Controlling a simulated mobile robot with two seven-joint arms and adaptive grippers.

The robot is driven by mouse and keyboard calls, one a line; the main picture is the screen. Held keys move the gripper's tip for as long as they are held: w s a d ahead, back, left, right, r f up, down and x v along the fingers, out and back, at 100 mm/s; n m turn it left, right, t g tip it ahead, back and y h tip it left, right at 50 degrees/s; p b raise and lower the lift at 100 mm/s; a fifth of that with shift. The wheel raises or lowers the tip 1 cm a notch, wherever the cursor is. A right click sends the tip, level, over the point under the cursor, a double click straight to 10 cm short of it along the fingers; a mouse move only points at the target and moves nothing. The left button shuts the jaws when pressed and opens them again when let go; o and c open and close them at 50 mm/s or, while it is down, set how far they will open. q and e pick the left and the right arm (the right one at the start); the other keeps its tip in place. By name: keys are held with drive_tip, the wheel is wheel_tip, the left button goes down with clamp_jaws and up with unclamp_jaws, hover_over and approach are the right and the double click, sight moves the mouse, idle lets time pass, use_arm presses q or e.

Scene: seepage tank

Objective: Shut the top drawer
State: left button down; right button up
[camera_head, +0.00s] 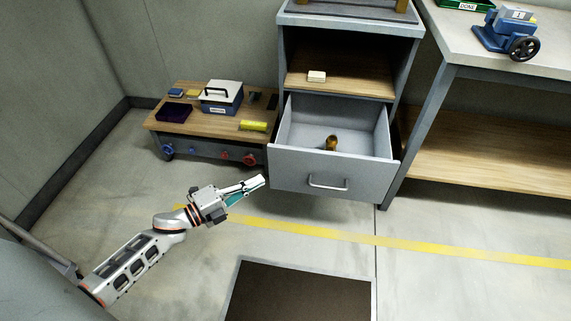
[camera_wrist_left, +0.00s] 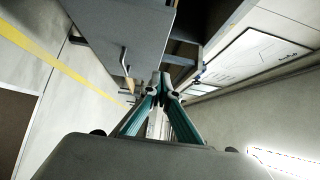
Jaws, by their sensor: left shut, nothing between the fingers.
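The top drawer (camera_head: 331,178) is a grey drawer pulled out of the cabinet, with a bar handle (camera_head: 328,186) on its front. A brass-coloured object (camera_head: 331,142) lies inside it. My left gripper (camera_head: 262,181) is shut and empty, close to the left edge of the drawer front; I cannot tell if it touches. In the left wrist view the shut fingertips (camera_wrist_left: 160,78) point past the edge of the drawer front (camera_wrist_left: 118,32), with the handle (camera_wrist_left: 125,62) beside them. My right gripper is not in view.
Above the drawer is an open shelf (camera_head: 340,82) with a small white block (camera_head: 317,76). A low wooden cart (camera_head: 190,128) with boxes stands to the left. A workbench (camera_head: 495,50) stands at the right. A dark mat (camera_head: 300,292) lies on the open floor in front.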

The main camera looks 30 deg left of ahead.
use_arm(q)
drive_tip(key=b, duration=0.1)
approach(297, 152)
drive_tip(key=d, duration=0.4)
drive_tip(key=w, duration=0.2)
drive_tip(key=w+a+b, duration=0.1)
drive_tip(key=w, duration=0.2)
drive_tip(key=shift+a, duration=0.1)
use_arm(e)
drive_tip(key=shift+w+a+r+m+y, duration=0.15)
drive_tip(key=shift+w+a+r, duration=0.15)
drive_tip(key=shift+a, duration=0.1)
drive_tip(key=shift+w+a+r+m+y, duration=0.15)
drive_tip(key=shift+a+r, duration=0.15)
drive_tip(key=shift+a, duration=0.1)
use_arm(q)
drive_tip(key=shift+r, duration=0.1)
